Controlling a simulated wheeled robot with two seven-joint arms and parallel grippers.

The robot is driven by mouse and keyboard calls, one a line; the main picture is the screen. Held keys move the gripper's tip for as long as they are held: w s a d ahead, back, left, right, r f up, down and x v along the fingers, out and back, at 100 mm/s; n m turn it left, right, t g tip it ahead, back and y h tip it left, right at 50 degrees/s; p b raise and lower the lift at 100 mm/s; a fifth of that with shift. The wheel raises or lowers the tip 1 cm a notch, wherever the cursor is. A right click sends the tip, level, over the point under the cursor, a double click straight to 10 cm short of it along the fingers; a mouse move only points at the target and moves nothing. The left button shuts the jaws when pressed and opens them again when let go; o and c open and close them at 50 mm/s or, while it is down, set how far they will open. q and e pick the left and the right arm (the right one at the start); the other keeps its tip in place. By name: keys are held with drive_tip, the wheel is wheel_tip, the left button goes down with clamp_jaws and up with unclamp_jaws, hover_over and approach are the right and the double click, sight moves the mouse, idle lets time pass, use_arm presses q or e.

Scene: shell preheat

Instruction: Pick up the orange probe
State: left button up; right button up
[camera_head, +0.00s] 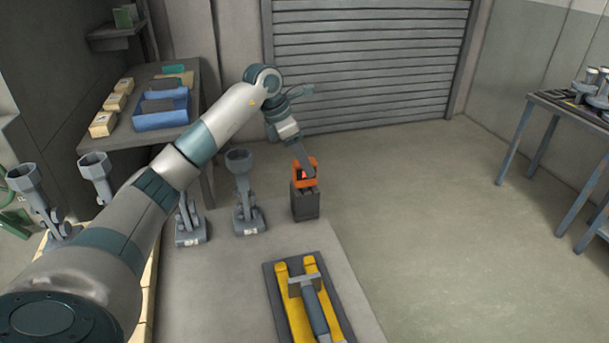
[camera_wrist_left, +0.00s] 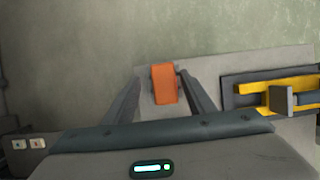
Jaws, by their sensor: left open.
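The orange probe (camera_head: 311,180) stands upright in a dark grey block-shaped holder (camera_head: 306,204) near the far edge of the grey worktop. My left gripper (camera_head: 306,168) is at the probe, reaching down to it from above and behind. In the left wrist view, the orange probe (camera_wrist_left: 164,84) lies between the two open fingers of my left gripper (camera_wrist_left: 163,92). The right finger looks close to the probe and a gap shows on the left side; I cannot tell whether either touches. My right gripper is not in view.
A yellow-and-grey cradle (camera_head: 292,300) with a grey tool lies on the worktop (camera_head: 225,290) in front. Grey stands with cups (camera_head: 244,195) are to the left. A shelf table with a blue bin (camera_head: 160,113) is back left. Another table (camera_head: 560,105) is at right. The floor between is clear.

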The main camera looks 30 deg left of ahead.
sight(305, 185)
use_arm(q)
drive_tip(key=shift+d+f+p, duration=0.35)
drive_tip(key=shift+f+p, duration=0.2)
drive_tip(key=shift+p, duration=0.05)
drive_tip(key=p+x, duration=0.1)
drive_tip(key=x, duration=0.1)
drive_tip(key=shift+d+f, duration=0.15)
drive_tip(key=shift+f, duration=0.25)
drive_tip(key=shift+w+f, duration=0.15)
drive_tip(key=shift+f, duration=0.2)
drive_tip(key=shift+c, duration=0.6)
drive_tip(key=c, duration=1.1)
